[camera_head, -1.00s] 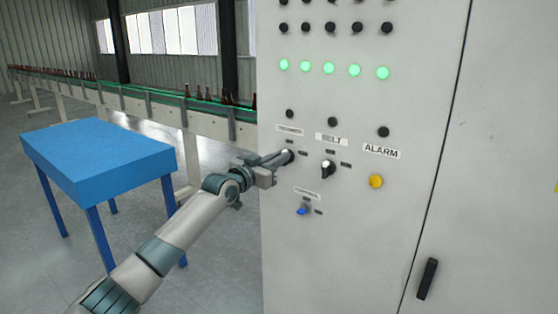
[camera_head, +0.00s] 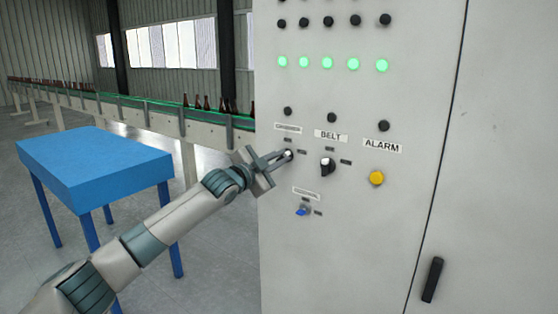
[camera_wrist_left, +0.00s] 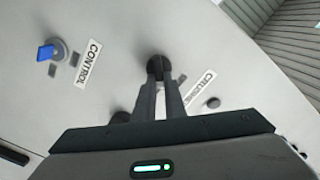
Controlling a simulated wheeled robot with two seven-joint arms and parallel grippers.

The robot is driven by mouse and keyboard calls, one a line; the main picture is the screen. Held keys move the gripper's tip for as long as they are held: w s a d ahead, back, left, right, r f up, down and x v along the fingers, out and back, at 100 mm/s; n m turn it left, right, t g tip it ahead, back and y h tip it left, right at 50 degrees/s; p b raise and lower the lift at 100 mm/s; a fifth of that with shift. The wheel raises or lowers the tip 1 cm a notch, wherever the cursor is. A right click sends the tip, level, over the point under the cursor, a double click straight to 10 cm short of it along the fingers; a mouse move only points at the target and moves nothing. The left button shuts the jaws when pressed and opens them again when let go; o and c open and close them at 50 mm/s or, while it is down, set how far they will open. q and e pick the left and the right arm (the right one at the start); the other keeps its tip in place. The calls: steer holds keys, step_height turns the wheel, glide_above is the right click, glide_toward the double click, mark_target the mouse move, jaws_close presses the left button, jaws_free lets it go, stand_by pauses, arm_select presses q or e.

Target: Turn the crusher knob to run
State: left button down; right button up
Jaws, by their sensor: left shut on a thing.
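The crusher knob (camera_head: 288,154) is on the grey control cabinet under the crusher label (camera_head: 288,128). My left gripper (camera_head: 283,157) reaches it from the left, its fingers shut on the knob. In the left wrist view the dark round knob (camera_wrist_left: 155,66) sits at the tips of the two fingers, partly hidden by them. The crusher label also shows in that view (camera_wrist_left: 201,90), to the right of the fingers. The knob's exact pointing direction is hard to tell. My right gripper is not in view.
The cabinet (camera_head: 380,240) also carries the belt knob (camera_head: 327,165), a yellow alarm button (camera_head: 376,177), a blue control key switch (camera_head: 303,210) and green lamps (camera_head: 328,64). A blue table (camera_head: 90,165) and a conveyor with bottles (camera_head: 160,108) stand to the left.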

arm_select(q)
steer(key=shift+d+f+m, duration=0.1)
steer(key=shift+f+m, duration=0.05)
steer(key=shift+m, duration=1.05)
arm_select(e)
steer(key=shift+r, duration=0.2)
arm_select(q)
steer(key=c, duration=1.8)
jaws_free()
steer(key=shift+s, duration=0.15)
